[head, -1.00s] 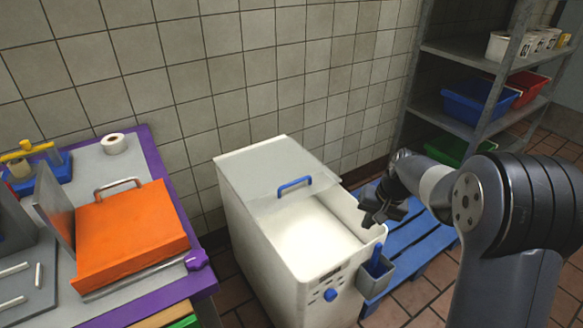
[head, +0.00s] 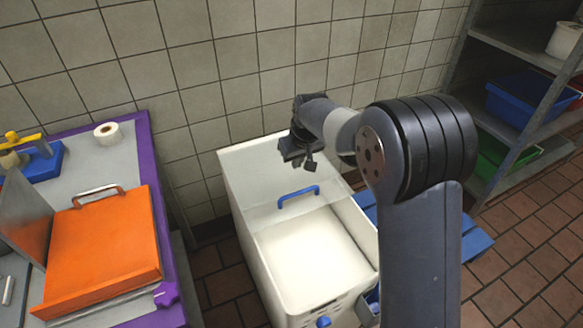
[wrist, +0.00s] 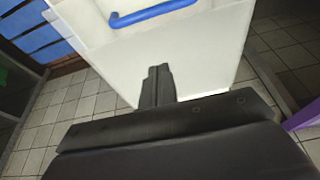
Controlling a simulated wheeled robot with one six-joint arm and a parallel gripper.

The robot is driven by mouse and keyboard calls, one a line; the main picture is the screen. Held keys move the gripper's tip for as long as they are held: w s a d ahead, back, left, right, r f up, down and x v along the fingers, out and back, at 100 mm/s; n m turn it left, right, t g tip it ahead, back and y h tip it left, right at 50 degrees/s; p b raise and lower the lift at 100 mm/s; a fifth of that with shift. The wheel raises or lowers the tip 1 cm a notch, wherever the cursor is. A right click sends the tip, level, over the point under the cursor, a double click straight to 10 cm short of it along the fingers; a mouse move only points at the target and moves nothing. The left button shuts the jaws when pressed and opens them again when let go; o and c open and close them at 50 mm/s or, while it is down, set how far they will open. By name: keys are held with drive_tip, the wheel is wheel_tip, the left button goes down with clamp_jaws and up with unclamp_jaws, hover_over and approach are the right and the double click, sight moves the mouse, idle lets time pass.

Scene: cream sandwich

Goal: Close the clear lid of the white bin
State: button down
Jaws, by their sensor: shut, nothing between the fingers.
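The white bin (head: 250,250) stands in the middle of the head view. Its clear lid (head: 262,205) lies over the rear part, with a blue handle (head: 298,191) at its front edge. The front part of the bin is uncovered and shows a pale white inside. My gripper (head: 299,163) is shut and empty, above the rear of the lid and behind the handle. In the wrist view the closed fingers (wrist: 157,72) appear in front of the white surface, with the blue handle (wrist: 150,14) beyond them at the top. Contact with the lid cannot be told.
A bench on the left holds an orange hinged device (head: 100,240) and a tape roll (head: 107,133). A tiled wall rises behind the bin. A blue pallet (head: 475,243) lies to the right, and a metal shelf with blue (head: 520,100) and green (head: 490,150) tubs stands beyond.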

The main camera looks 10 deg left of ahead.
sight(291, 185)
drive_tip(key=x, duration=1)
drive_tip(key=shift+s+d, duration=0.1)
drive_tip(key=shift+s+d+r, duration=0.3)
drive_tip(key=shift+s+d, duration=0.15)
drive_tip(key=shift+s, duration=0.15)
drive_tip(key=shift+s+d+r, duration=0.25)
drive_tip(key=shift+s+d, duration=0.25)
drive_tip(key=shift+s, duration=0.1)
drive_tip(key=shift+s+d, duration=0.25)
drive_tip(key=shift+s, duration=0.15)
drive_tip(key=shift+d, duration=0.1)
drive_tip(key=s+d+b, duration=0.2)
drive_tip(key=s+d, duration=0.5)
drive_tip(key=s, duration=0.3)
drive_tip(key=s+d+b, duration=0.3)
drive_tip(key=s+d, duration=0.5)
drive_tip(key=s, duration=0.2)
drive_tip(key=shift+s+f, duration=0.1)
drive_tip(key=shift+a, duration=0.1)
